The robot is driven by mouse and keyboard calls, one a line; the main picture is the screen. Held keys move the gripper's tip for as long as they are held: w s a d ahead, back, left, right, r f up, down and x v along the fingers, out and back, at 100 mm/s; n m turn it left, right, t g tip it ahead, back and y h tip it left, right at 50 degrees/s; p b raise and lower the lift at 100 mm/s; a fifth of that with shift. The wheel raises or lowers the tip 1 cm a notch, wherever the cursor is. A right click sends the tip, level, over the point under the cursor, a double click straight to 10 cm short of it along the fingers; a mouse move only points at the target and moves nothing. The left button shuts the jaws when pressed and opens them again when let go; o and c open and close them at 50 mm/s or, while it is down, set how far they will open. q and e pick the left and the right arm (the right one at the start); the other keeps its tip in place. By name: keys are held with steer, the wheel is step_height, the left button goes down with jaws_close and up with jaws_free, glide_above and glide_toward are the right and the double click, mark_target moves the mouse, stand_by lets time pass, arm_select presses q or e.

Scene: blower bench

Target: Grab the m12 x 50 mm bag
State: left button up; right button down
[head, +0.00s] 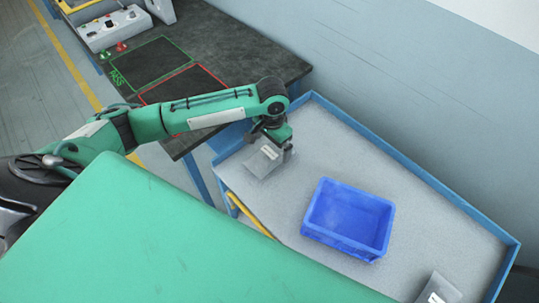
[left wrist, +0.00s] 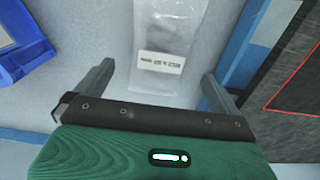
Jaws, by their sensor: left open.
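A clear plastic bag with a white label (head: 263,161) lies flat on the grey tray table near its left end. It also shows in the left wrist view (left wrist: 162,30), its label upside down and too small to read surely. My left gripper (head: 280,146) is above the bag's right side in the head view. In the left wrist view the open fingers (left wrist: 155,86) stand either side of the bag's labelled end, with nothing between them gripped. A second bag with a white label (head: 437,290) lies at the bottom right, its text unreadable. My right gripper is not in view.
A blue open bin (head: 348,218) stands on the tray table (head: 400,184), right of the first bag and apparently empty. A raised blue rim (head: 420,182) edges the tray. A dark bench (head: 222,38) with green and red outlined areas stands at the upper left.

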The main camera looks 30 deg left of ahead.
mark_target(271, 151)
arm_select(q)
step_height(271, 151, down, 4)
steer(key=shift+s+r+p, duration=0.1)
steer(key=shift+r+p, duration=0.05)
steer(key=shift+p, duration=0.45)
steer(key=shift+f, duration=0.4)
steer(key=c, duration=1.4)
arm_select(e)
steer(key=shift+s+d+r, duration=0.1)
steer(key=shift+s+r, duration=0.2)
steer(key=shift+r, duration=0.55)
arm_select(q)
steer(key=shift+o, duration=0.2)
